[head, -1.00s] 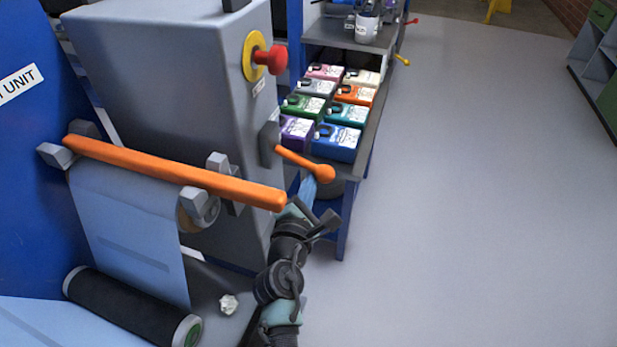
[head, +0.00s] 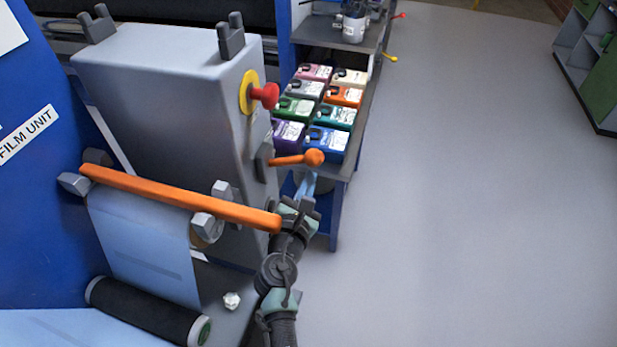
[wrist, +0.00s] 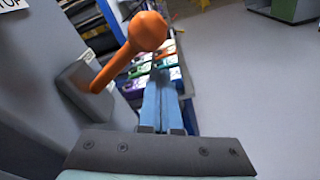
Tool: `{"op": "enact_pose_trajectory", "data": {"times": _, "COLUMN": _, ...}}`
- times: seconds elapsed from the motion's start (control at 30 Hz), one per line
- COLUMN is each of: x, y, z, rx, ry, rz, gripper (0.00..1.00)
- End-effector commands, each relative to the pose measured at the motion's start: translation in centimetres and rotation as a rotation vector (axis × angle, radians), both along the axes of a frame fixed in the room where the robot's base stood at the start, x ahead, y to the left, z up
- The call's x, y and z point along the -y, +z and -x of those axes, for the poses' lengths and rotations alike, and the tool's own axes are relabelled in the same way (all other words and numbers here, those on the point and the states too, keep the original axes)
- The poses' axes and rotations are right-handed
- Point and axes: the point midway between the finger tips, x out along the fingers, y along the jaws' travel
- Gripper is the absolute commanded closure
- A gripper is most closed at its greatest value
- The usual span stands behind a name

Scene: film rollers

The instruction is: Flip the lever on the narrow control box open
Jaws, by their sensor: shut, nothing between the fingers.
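The narrow control box (head: 165,95) is a tall grey cabinet at upper left in the head view. Its orange lever (head: 290,160) with a round knob sticks out from the right side, nearly level and tipped slightly up. In the wrist view the lever (wrist: 120,62) slants up to its knob, at upper centre. My gripper (head: 309,180) has its blue fingers shut and empty just below the knob. In the wrist view the shut fingers (wrist: 164,90) point up the picture, under and right of the knob. I cannot tell whether they touch it.
A red stop button (head: 265,95) sits above the lever. An orange bar (head: 180,197) crosses beside my arm at left, above a film sheet and a black roller (head: 150,312). Coloured cartons (head: 325,115) fill a shelf behind. The floor to the right is clear.

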Motion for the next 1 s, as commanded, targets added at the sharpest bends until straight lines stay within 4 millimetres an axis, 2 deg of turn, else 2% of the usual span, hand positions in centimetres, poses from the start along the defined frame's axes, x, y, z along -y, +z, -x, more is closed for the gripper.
{"op": "enact_pose_trajectory", "data": {"times": 0.53, "x": 0.0, "y": -0.3, "z": 0.0, "rx": -0.002, "ry": 0.000, "rz": 0.005, "gripper": 1.00}}
{"op": "enact_pose_trajectory", "data": {"times": 0.67, "x": -0.1, "y": -1.5, "z": -0.1, "rx": -0.002, "ry": 0.000, "rz": 0.005, "gripper": 1.00}}
{"op": "enact_pose_trajectory", "data": {"times": 0.87, "x": -0.2, "y": -4.5, "z": -0.5, "rx": -0.001, "ry": 0.001, "rz": 0.005, "gripper": 1.00}}
{"op": "enact_pose_trajectory", "data": {"times": 1.0, "x": -0.9, "y": -3.5, "z": 2.1, "rx": -0.003, "ry": 0.001, "rz": 0.004, "gripper": 1.00}}
